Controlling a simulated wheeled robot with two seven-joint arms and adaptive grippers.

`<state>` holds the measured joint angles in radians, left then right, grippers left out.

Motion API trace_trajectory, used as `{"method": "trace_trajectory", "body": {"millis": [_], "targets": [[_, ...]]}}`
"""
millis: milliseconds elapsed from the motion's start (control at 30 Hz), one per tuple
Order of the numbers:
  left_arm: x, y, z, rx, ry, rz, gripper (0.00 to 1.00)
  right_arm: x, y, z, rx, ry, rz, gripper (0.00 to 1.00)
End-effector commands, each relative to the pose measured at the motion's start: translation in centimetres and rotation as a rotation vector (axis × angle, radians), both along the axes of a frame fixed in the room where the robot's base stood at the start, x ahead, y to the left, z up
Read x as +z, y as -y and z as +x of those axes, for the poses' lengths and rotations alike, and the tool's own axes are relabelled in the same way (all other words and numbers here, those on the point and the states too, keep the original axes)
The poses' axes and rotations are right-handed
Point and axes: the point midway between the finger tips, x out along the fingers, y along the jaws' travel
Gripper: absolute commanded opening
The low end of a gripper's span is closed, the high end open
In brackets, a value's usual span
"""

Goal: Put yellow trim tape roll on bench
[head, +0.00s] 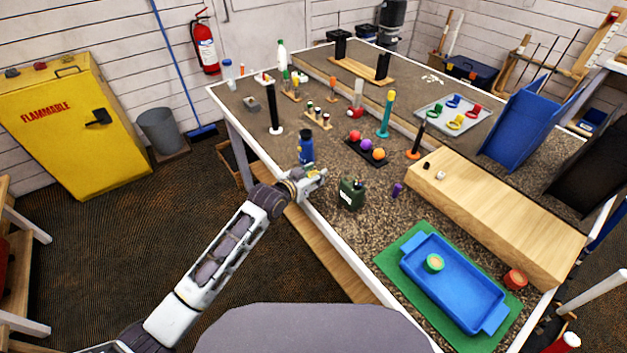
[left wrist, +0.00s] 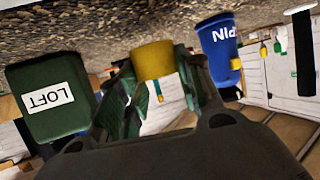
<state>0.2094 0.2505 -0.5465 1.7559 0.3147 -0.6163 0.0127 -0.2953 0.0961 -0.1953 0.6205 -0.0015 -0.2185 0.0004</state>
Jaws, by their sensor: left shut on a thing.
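My left gripper (head: 316,180) is at the near left edge of the bench (head: 330,165). In the left wrist view its fingers (left wrist: 160,88) are shut on the yellow trim tape roll (left wrist: 152,60), which shows between the fingertips, close to the speckled bench top. In the head view the roll cannot be made out clearly at the gripper. My right gripper does not show.
A blue tray (head: 462,291) on a green mat (head: 385,259) holds a green-and-orange roll (head: 433,263). A red-orange roll (head: 515,279) lies beside it. A wooden box (head: 500,212) and a black rack with balls (head: 366,152) stand further back.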

Motion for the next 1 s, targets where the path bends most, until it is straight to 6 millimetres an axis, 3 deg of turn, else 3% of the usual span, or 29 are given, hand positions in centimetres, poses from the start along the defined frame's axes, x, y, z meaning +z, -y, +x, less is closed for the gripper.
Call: {"method": "trace_trajectory", "body": {"millis": [233,700,733,800,900,1000], "targets": [[-2.2,0.0,0.0,0.000,0.001,0.001,0.19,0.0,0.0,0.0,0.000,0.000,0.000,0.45],[-2.7,0.0,0.0,0.000,0.001,0.000,0.19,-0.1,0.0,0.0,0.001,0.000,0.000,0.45],[-2.7,0.0,0.0,0.000,0.001,-0.001,0.37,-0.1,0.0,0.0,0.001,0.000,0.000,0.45],[-2.7,0.0,0.0,0.000,0.001,0.000,0.46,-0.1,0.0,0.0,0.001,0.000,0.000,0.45],[-2.6,0.0,0.0,0.000,0.001,0.000,0.57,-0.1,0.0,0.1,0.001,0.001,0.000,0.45],[-2.6,0.0,0.0,0.000,0.001,0.000,0.57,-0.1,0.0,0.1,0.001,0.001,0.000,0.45]]}}
